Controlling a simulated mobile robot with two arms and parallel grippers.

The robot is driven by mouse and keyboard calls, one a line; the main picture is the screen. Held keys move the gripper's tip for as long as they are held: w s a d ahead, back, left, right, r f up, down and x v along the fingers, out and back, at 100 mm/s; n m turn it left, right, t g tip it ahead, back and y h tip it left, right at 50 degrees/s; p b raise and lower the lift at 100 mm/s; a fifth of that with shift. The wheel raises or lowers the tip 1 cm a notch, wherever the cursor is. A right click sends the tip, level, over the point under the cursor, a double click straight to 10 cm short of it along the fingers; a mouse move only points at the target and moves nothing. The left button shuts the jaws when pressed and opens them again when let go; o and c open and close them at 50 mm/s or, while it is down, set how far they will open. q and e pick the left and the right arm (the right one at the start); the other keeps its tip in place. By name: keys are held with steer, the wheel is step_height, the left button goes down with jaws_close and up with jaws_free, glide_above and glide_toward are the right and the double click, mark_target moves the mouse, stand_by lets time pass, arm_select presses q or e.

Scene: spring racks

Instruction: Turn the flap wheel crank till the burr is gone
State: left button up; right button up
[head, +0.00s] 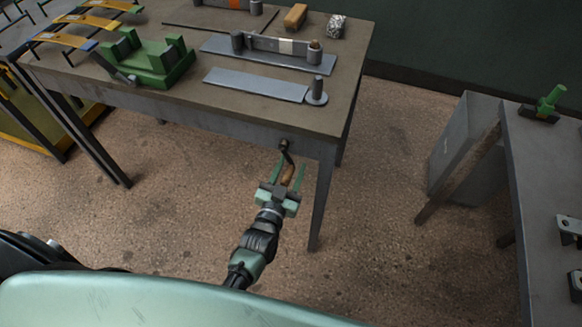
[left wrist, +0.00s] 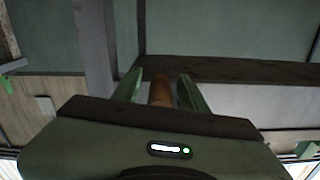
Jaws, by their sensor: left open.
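The crank (head: 284,146) is a dark arm on the front edge of the workbench, with a brown wooden handle (head: 289,174) hanging below it. My left gripper (head: 290,168) is open, with its green fingers on either side of the handle. In the left wrist view the handle (left wrist: 162,91) stands between the two fingers (left wrist: 161,78), with a visible gap on the right side; contact on the left is hard to tell. I cannot make out the flap wheel or a burr for certain. My right gripper is not in view.
The workbench (head: 215,88) carries a green vise (head: 155,65), a flat metal strip (head: 255,84) with an upright peg, a plate with a clamped bar, and a wooden block (head: 296,16). A bench leg (head: 321,205) stands just right of my gripper. A second table (head: 540,170) is at right.

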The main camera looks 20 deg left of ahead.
arm_select(q)
steer(key=shift+c, duration=0.3)
jaws_close()
steer(key=shift+w+d+r, duration=0.1)
stand_by(1.1)
